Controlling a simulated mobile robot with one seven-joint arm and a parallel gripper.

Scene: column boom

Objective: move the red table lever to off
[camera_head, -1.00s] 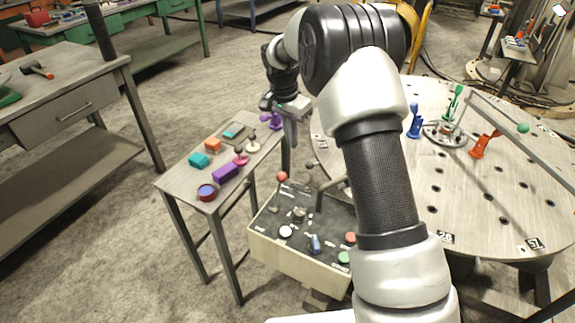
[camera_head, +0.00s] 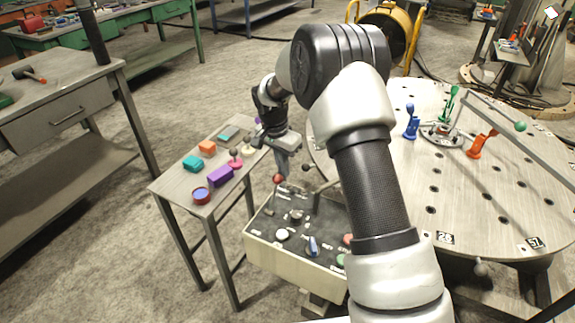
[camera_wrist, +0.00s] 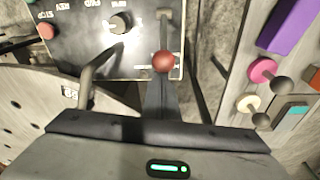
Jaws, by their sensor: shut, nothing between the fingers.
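The red table lever is a rod with a red ball knob (camera_head: 278,178) at the far left corner of the control box (camera_head: 285,252). My gripper (camera_head: 282,168) is shut and empty, pointing down just above and beside the knob. In the wrist view the red knob (camera_wrist: 163,61) shows right at the tip of my gripper (camera_wrist: 160,88). I cannot tell whether they touch. The lever's slot (camera_wrist: 177,40) is partly visible; its labels are not readable to me.
A grey lever (camera_wrist: 100,62) stands close beside the red one. The box also has a black knob (camera_wrist: 120,22) and a red stop button (camera_wrist: 47,31). A side table (camera_head: 172,187) with small coloured objects is at left; a round drilled table (camera_head: 480,200) is at right.

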